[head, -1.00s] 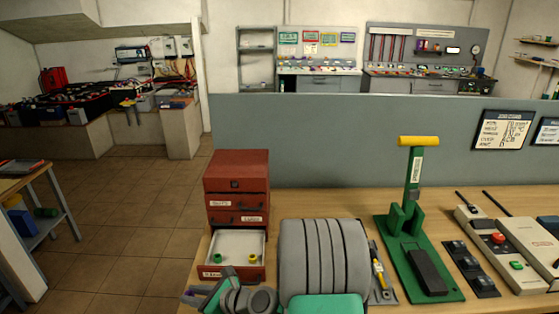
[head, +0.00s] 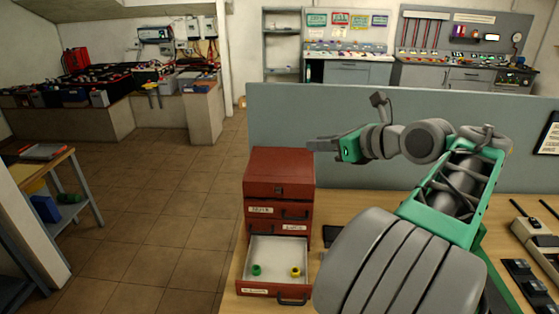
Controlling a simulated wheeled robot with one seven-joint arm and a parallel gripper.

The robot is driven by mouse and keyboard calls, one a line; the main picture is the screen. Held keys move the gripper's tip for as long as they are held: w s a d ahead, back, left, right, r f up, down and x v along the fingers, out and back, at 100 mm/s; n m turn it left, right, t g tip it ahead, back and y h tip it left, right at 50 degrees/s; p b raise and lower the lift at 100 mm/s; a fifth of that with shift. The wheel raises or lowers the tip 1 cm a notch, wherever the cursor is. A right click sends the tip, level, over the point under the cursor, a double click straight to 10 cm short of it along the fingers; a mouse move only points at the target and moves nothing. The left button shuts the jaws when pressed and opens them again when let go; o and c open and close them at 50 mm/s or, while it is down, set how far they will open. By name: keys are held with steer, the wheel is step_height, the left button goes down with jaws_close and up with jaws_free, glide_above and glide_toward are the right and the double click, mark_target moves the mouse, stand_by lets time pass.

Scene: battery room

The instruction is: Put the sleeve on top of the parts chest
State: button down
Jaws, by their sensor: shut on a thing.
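The red parts chest (head: 280,175) stands on the left end of the wooden bench, with its flat top bare. Its lowest drawer (head: 277,265) is pulled out. A green ring (head: 257,269) and a yellow ring (head: 295,272) lie apart in that drawer. My gripper (head: 322,145) points left, with its fingertips near the chest's upper right edge in the picture, seemingly above top height. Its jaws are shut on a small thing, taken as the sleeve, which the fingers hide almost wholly.
A grey partition (head: 350,110) runs behind the chest and my arm. My own arm covers the bench right of the chest. A control box (head: 528,235) and a dark switch strip (head: 528,283) lie at the far right. Floor is clear left of the bench.

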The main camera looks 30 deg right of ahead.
steer(key=d+x, duration=0.1)
steer(key=x, duration=0.7)
glide_above(293, 172)
step_height(293, 172, down, 6)
steer(key=shift+f, duration=0.2)
step_height(293, 172, down, 3)
steer(key=shift+r+p, duration=0.1)
steer(key=shift+p, duration=0.2)
steer(key=shift+f, duration=0.25)
steer(key=c, duration=1.2)
jaws_free()
steer(key=shift+c, duration=0.2)
